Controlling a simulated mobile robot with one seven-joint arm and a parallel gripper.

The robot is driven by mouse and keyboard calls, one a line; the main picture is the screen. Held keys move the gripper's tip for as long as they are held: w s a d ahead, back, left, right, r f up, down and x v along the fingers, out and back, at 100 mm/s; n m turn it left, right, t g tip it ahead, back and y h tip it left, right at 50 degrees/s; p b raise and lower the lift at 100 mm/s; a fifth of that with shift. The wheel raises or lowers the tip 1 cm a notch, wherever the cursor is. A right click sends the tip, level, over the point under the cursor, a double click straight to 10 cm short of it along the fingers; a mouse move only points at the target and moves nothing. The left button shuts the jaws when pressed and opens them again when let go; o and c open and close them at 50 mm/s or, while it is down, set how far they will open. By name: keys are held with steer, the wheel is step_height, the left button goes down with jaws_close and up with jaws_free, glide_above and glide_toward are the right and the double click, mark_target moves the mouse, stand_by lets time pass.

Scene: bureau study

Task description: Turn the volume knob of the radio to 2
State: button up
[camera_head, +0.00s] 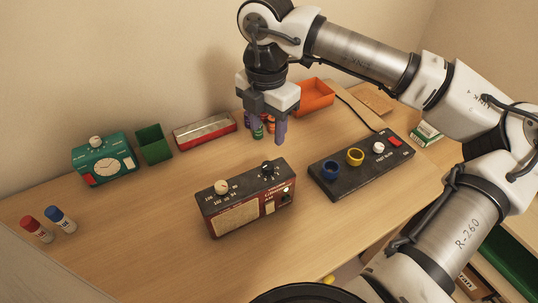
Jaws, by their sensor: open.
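The radio (240,208) is a dark box with a red-brown front and a pale speaker grille, standing on the desk near the middle of the head view. On its top are a cream knob (221,187) at the left and a black knob (267,167) at the right, each with small marks around it.
A black panel (345,182) with blue, yellow and white knobs lies right of the radio. Behind are a green clock box (104,160), a green bin (154,145), a red tray (204,132) and an orange tray (314,97). The front desk is clear.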

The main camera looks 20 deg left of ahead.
mark_target(267, 164)
step_height(267, 164, down, 11)
steer(key=shift+f+p, duration=0.1)
steer(key=shift+p, duration=0.85)
steer(key=shift+w, duration=0.1)
steer(key=c, duration=1)
steer(key=shift+b, duration=0.4)
